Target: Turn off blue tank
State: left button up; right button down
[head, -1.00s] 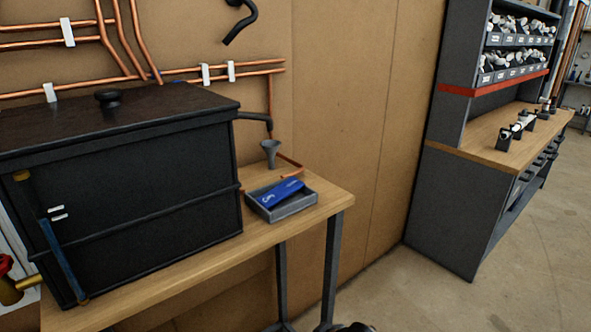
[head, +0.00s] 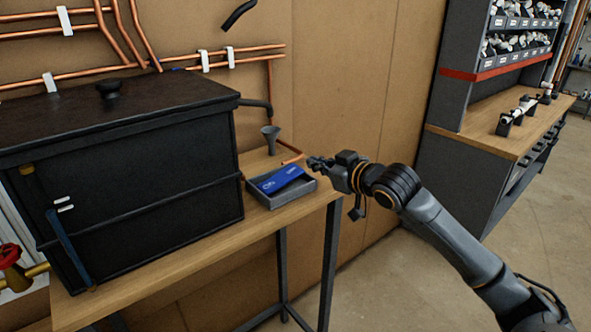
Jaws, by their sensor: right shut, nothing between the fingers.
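A large black tank (head: 130,175) with a lidded top and a round knob stands on a wooden bench. A gauge tube with blue in its lower part (head: 68,245) runs down its front left. A red valve handle (head: 9,255) on a brass fitting (head: 22,277) shows at the left edge, partly cut off by the frame. My right gripper (head: 314,163) is shut and empty, just right of the grey tray at the bench's right end. My left gripper is out of view.
A grey tray (head: 283,199) holding a blue packet (head: 277,179) sits on the wooden bench (head: 190,248), with a grey funnel (head: 271,137) behind it. Copper pipes (head: 120,72) run along the wall. A shelved workbench (head: 500,140) stands at right. Floor between is clear.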

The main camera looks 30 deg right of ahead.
jog(key=p, duration=0.4)
send_over(295, 176)
jog(key=shift+a+f, duration=0.2)
jog(key=shift+f, duration=0.35)
jog(key=shift+a+f, duration=0.15)
jog(key=shift+f, duration=0.35)
jog(key=f, duration=0.1)
jog(key=f+p, duration=0.1)
jog(key=shift+d+f, duration=0.2)
jog(key=shift+f, duration=0.2)
jog(key=shift+d+f, duration=0.1)
jog(key=shift+f, duration=0.25)
jog(key=shift+d+f+p, duration=0.15)
jog(key=shift+f+p, duration=0.15)
jog(key=shift+f, duration=0.15)
